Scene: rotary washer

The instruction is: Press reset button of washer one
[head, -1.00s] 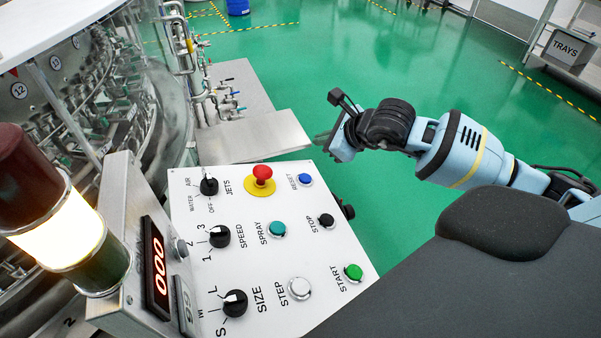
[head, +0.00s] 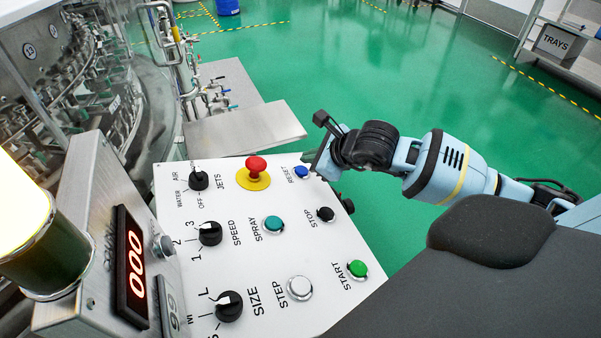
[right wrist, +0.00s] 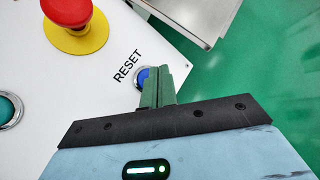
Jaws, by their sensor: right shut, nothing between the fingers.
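The blue RESET button (head: 301,172) sits at the far right corner of the white control panel (head: 190,262). In the right wrist view the blue button (right wrist: 143,76) shows beside its RESET label, partly hidden by my fingers. My right gripper (head: 312,168) is at the panel's right edge, close by the button. Its green fingertips (right wrist: 168,82) are shut with nothing between them and overlap the button's right side in the wrist view. I cannot tell whether they touch it. My left gripper is not in view.
A red emergency knob on a yellow disc (head: 255,168) stands left of the button. The black STOP button (head: 325,214), green START button (head: 357,269) and several other controls share the panel. A red 000 display (head: 134,262) is at the left. Green floor is open beyond.

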